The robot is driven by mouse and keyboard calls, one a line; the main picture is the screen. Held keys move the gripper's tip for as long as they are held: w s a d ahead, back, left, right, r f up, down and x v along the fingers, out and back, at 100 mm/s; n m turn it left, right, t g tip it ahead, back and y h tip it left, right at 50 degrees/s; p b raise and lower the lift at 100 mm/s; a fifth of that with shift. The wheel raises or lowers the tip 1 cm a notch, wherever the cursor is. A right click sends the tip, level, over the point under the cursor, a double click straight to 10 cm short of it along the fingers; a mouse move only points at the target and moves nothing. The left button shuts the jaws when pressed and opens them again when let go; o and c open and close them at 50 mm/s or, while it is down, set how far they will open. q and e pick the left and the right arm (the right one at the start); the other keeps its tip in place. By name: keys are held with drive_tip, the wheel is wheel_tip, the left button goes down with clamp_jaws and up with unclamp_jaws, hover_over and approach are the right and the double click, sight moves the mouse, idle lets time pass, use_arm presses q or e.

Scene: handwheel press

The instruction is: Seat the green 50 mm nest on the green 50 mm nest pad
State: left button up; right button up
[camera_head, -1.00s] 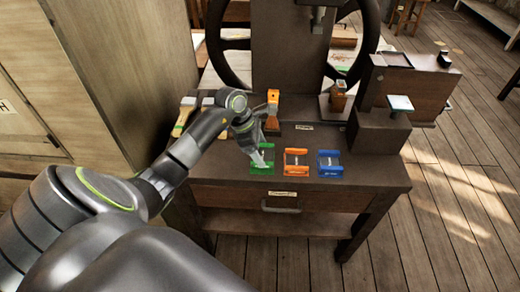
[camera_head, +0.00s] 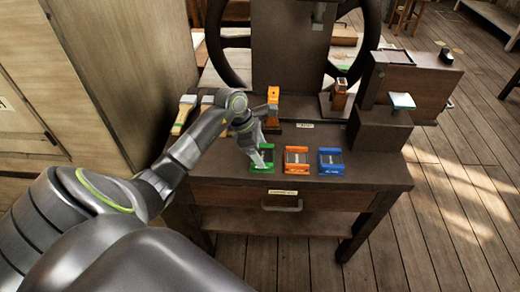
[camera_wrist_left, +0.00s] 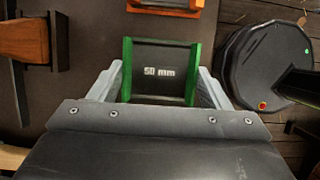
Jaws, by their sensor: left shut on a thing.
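The green 50 mm nest (camera_head: 263,160) is a small open tray with green side walls, at the left of a row of three nests near the bench's front edge. In the left wrist view the nest (camera_wrist_left: 163,72) shows a dark plate marked "50 mm". My left gripper (camera_head: 260,154) is shut on it, with its fingers (camera_wrist_left: 163,92) on both green side walls. Whether the nest touches the bench top or hangs just above it, I cannot tell. I cannot make out the green nest pad. My right gripper is not in view.
An orange nest (camera_head: 296,160) and a blue nest (camera_head: 330,161) stand to the right of it. Behind are an orange-topped block (camera_head: 272,100), the press column (camera_head: 290,50) and its handwheel (camera_head: 214,45). A dark stepped block (camera_head: 378,133) stands at the bench's right.

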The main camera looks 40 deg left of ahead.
use_arm(q)
drive_tip(key=shift+f+b, duration=0.35)
drive_tip(key=shift+b, duration=0.05)
drive_tip(key=o, duration=1.4)
drive_tip(key=b+v, duration=0.1)
drive_tip(key=v, duration=1.6)
drive_tip(key=shift+a+r, duration=0.1)
drive_tip(key=shift+r, duration=0.1)
